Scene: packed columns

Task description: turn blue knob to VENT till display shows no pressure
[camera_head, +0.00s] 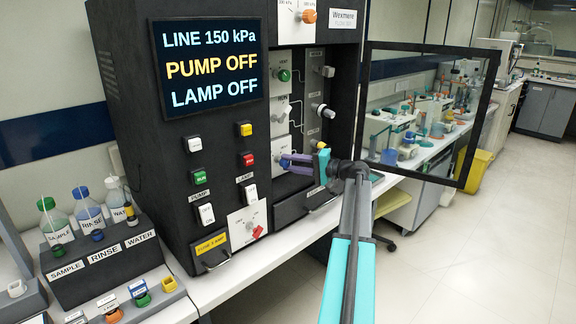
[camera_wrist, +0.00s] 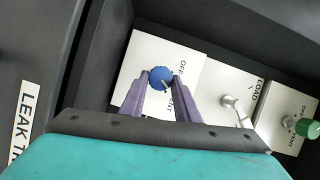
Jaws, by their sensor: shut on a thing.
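The blue knob (camera_wrist: 160,78) sits on a white plate (camera_wrist: 140,52) in the wrist view. The plate reads OFF above right of the knob; a lower label, partly hidden by a finger, ends in "NT". A pale mark on the knob points down and right. My gripper (camera_wrist: 161,80) has its purple fingers on both sides of the knob, shut on it. In the head view my gripper (camera_head: 292,161) reaches into the dark cabinet's recess at the lowest plate, and the blue knob (camera_head: 284,162) shows beside its fingertips. The display (camera_head: 210,65) reads LINE 150 kPa, PUMP OFF, LAMP OFF.
A green knob (camera_head: 284,75) and a grey lever (camera_head: 283,112) are on the plates above. Lit push buttons and switches (camera_head: 207,214) are on the cabinet front. An open dark-framed door (camera_head: 478,120) stands right of my arm. Bottles (camera_head: 88,207) stand at left.

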